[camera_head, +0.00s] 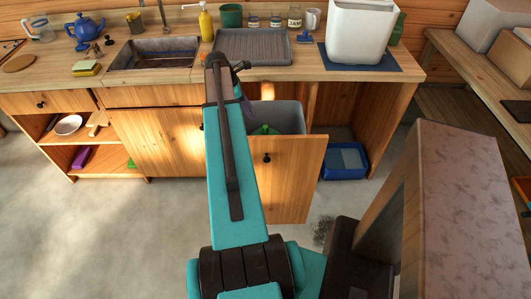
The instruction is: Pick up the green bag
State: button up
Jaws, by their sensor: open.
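A green item (265,130), which looks like the green bag, shows in a grey bin (289,117) behind the pulled-out wooden cabinet front (290,170). Only a small part of it is visible above that front. My teal arm rises through the middle of the view and covers the left side of the bin. My gripper cannot be made out; the far end of my arm is hidden behind the nearer link. A small dark part of my arm shows beside its top.
The counter holds a sink (153,53), a grey drying tray (254,46), a yellow bottle (206,22) and a white bin (358,32). A blue tray (345,161) stands under the counter. A block-like piece (470,205) stands at right. Floor at left is clear.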

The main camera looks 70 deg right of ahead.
aim_at(264, 126)
jog(key=shift+s+d+r, duration=0.25)
jog(key=shift+s+d, duration=0.15)
jog(key=shift+s, duration=0.15)
jog(key=shift+p+x, duration=0.7)
jog(key=shift+x, duration=3.65)
jog(key=shift+s, duration=0.1)
jog(key=shift+p+x, duration=0.95)
jog(key=shift+x, duration=1.55)
jog(key=shift+a, duration=0.1)
grip_shut()
